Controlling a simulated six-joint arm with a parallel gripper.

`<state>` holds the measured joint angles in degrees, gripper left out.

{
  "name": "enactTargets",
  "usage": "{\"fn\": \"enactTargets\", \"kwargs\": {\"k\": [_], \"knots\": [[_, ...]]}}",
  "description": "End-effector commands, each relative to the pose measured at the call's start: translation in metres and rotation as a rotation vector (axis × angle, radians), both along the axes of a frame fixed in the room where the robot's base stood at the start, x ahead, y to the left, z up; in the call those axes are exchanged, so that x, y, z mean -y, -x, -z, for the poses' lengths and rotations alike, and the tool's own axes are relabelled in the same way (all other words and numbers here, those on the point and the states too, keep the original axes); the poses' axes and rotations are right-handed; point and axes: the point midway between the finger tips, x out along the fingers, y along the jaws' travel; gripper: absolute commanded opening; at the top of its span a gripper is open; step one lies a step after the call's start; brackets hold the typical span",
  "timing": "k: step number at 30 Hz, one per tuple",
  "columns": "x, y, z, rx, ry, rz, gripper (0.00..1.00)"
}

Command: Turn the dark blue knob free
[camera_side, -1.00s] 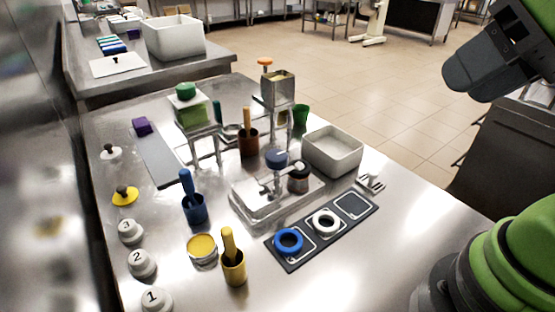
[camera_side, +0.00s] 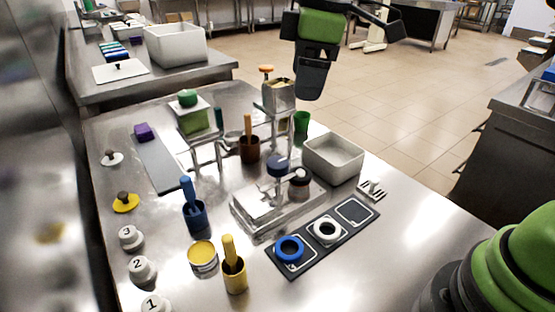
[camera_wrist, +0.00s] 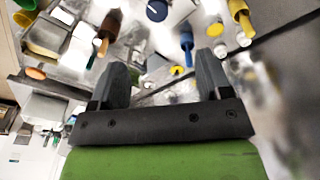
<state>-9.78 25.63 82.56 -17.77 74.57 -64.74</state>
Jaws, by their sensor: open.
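The dark blue knob (camera_side: 277,165) sits on top of a metal clamp fixture (camera_side: 262,212) in the middle of the steel table. A dark-lidded jar (camera_side: 299,184) is beside it on the fixture. In the wrist view, a dark blue round top (camera_wrist: 157,10), which appears to be the knob, shows at the upper edge. My gripper (camera_side: 311,92) is high behind the table in the side view, well apart from the knob. In the wrist view its two fingers (camera_wrist: 163,78) are spread with nothing between them.
Two metal stands with hoppers (camera_side: 279,97) (camera_side: 192,120) rise behind the fixture. A white bin (camera_side: 333,158) is to its right. A dark tray with rings (camera_side: 323,237) lies in front. Blue (camera_side: 195,214) and yellow (camera_side: 235,277) cups are to the left. The table's front right is clear.

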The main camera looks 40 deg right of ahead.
Motion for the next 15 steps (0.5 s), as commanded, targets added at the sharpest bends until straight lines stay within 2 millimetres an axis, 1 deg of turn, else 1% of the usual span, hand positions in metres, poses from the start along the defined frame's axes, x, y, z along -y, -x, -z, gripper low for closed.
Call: {"fn": "enactTargets", "kwargs": {"k": [1, 3, 6, 10, 15], "knots": [[-0.005, -0.012, 0.017, -0.03, 0.023, -0.078, 0.72], [-0.011, -0.024, 0.036, -0.061, 0.051, -0.182, 0.72], [-0.017, -0.036, 0.059, -0.095, 0.079, -0.296, 0.72], [-0.021, -0.042, 0.075, -0.119, 0.096, -0.379, 0.72], [-0.022, -0.043, 0.091, -0.128, 0.1, -0.404, 0.72]]}}
